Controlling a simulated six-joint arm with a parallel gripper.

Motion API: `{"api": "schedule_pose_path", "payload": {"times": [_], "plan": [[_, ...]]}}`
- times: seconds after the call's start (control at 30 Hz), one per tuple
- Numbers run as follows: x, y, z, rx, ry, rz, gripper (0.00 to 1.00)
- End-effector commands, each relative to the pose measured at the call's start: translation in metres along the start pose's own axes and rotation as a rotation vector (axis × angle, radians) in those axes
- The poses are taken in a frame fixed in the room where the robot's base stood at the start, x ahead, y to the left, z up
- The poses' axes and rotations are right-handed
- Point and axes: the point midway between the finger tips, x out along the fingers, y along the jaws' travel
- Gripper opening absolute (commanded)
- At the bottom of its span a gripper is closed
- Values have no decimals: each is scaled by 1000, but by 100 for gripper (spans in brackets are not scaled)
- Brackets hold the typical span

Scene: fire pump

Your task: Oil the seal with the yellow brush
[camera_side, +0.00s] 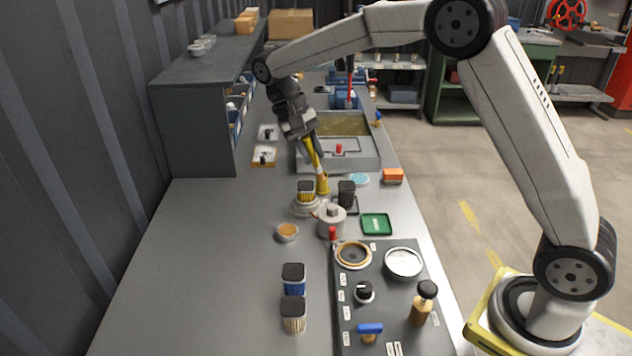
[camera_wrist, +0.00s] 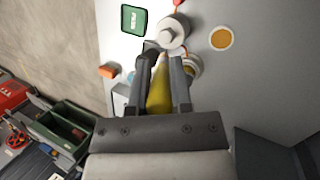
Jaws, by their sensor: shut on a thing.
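The yellow brush (camera_side: 317,163) is held in my gripper (camera_side: 309,137), slanting downward with its wider yellow end low over the bench. In the wrist view the brush (camera_wrist: 159,98) lies between both fingers of my gripper (camera_wrist: 160,84), and its far end is partly hidden. A small bowl of amber liquid (camera_side: 287,231) stands on the bench, left of and nearer than the brush; it also shows in the wrist view (camera_wrist: 222,38). A tan ring (camera_side: 353,254) sits on the dark panel; I cannot tell if it is the seal.
A green tray (camera_side: 377,224) and an orange block (camera_side: 392,176) lie to the right. The dark panel (camera_side: 388,325) carries knobs and a wooden-handled tool (camera_side: 424,302).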

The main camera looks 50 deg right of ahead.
Motion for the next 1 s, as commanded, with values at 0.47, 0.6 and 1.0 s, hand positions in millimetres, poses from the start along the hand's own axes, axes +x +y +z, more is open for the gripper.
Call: {"api": "schedule_pose_path", "payload": {"times": [0.47, 0.6, 1.0], "plan": [[-10, 13, 6, -236, 86, 67, 0], [-11, 13, 3, -235, 97, 65, 0], [-37, 22, -59, -232, 358, 45, 0]]}}
